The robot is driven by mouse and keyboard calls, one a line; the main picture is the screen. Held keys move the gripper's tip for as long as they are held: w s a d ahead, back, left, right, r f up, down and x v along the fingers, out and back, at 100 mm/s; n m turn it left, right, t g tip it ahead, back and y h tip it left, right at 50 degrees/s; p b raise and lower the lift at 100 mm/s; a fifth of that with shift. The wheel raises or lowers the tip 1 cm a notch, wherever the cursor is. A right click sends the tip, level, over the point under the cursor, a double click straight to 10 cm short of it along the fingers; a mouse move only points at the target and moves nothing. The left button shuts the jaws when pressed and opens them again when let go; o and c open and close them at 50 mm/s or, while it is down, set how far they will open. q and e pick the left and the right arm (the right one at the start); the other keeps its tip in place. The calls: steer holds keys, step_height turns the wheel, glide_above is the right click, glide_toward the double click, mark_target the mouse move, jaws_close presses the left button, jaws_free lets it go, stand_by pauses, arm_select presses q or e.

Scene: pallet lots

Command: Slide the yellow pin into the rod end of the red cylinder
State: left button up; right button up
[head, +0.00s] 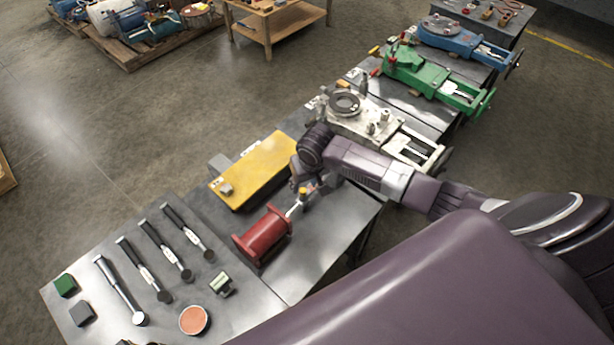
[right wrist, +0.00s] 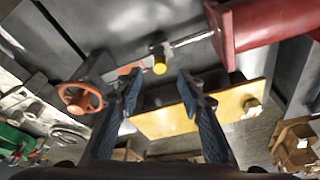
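The red cylinder (head: 263,236) lies on the grey bench in the head view, its rod (head: 296,207) pointing up and right. It also shows at upper right in the right wrist view (right wrist: 270,25). The yellow pin (right wrist: 160,67) is at the rod end (right wrist: 158,48), its yellow end towards the wrist camera; how deep it sits in the eye is unclear. My right gripper (right wrist: 158,82) is open, its fingertips on either side of the pin's line and seemingly just short of it, with nothing held. My left gripper is not in view.
A yellow plate (head: 256,170) lies beside the cylinder. An orange handwheel (right wrist: 80,98) is at left in the wrist view. Several tools, including a black-handled one (head: 187,232), and an orange disc (head: 194,320) lie on the near bench. White, green and blue machines stand beyond.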

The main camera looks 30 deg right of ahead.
steer(key=v, duration=0.6)
steer(key=shift+r, duration=0.3)
steer(key=shift+s, duration=0.1)
